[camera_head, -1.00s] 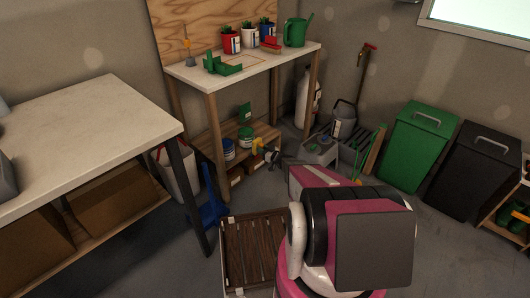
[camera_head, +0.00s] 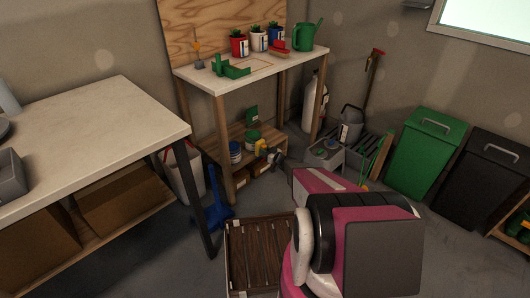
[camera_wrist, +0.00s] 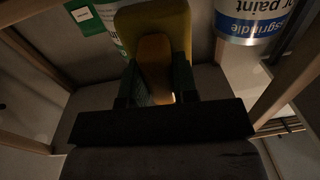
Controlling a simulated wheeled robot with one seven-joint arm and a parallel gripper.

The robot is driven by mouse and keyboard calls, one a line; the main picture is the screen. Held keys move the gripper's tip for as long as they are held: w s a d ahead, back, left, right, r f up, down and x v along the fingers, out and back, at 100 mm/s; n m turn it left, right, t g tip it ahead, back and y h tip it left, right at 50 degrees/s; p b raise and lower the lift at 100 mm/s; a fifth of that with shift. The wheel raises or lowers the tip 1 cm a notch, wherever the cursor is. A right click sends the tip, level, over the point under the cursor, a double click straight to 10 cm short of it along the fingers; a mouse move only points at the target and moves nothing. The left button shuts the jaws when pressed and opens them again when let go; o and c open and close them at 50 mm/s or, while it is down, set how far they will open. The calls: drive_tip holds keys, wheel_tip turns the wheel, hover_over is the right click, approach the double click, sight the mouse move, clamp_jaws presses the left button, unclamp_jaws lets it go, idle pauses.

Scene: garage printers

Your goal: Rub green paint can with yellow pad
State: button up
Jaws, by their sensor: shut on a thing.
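My gripper (camera_head: 272,156) is shut on the yellow pad (camera_head: 261,146), just in front and to the right of the green paint can (camera_head: 252,136) on the lower wooden shelf. In the wrist view the pad (camera_wrist: 182,22) stands out beyond the fingers (camera_wrist: 155,85). A white and green can surface (camera_wrist: 110,18) shows beside the pad's left edge, partly hidden by it. I cannot tell whether pad and can touch. A blue-labelled paint can (camera_head: 235,153) stands left of the green one; a blue-labelled can also shows in the wrist view (camera_wrist: 245,22).
The shelf's wooden legs (camera_head: 224,150) and the white tabletop (camera_head: 290,62) above bound the space. A green box (camera_head: 251,115) stands behind the cans. A slatted crate (camera_head: 262,255) is on the floor, and a grey crate (camera_head: 325,153) is right of the shelf.

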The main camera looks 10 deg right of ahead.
drive_tip(key=shift+x, duration=1.05)
drive_tip(key=shift+d, duration=0.1)
drive_tip(key=w+d, duration=0.4)
drive_tip(key=shift+d, duration=0.15)
idle(0.8)
drive_tip(key=shift+s, duration=0.1)
drive_tip(key=shift+s+a, duration=0.95)
drive_tip(key=shift+a, duration=0.2)
drive_tip(key=shift+s+a, duration=0.95)
drive_tip(key=shift+a, duration=0.2)
